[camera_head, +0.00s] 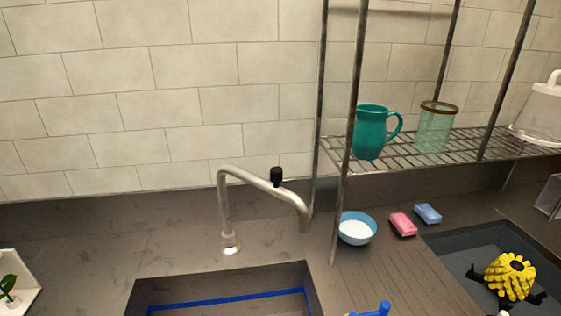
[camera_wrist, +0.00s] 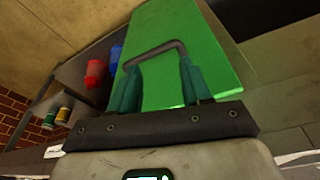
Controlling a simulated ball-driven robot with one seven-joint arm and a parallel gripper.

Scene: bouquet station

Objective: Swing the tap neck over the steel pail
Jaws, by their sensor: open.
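The tap (camera_head: 229,243) stands on the dark counter behind the sink. Its steel neck (camera_head: 262,182) rises, bends and slopes to the right, with the spout end hanging down near the sink's right edge. A black knob (camera_head: 276,176) sits on top of the neck. I see no steel pail in either view. My gripper (camera_wrist: 160,70) shows only in the wrist view, with its two green fingers apart. A dark bar-shaped handle spans the space by the fingertips, in front of a bright green panel (camera_wrist: 195,45); I cannot tell whether they touch. The tap is not in the wrist view.
The sink (camera_head: 290,275) has a blue line inside. A blue bowl (camera_head: 357,229), pink sponge (camera_head: 403,224) and blue sponge (camera_head: 428,213) lie right of the tap, near a rack post. The wire shelf (camera_head: 395,158) holds a teal jug (camera_head: 370,132) and a glass jar (camera_head: 435,127).

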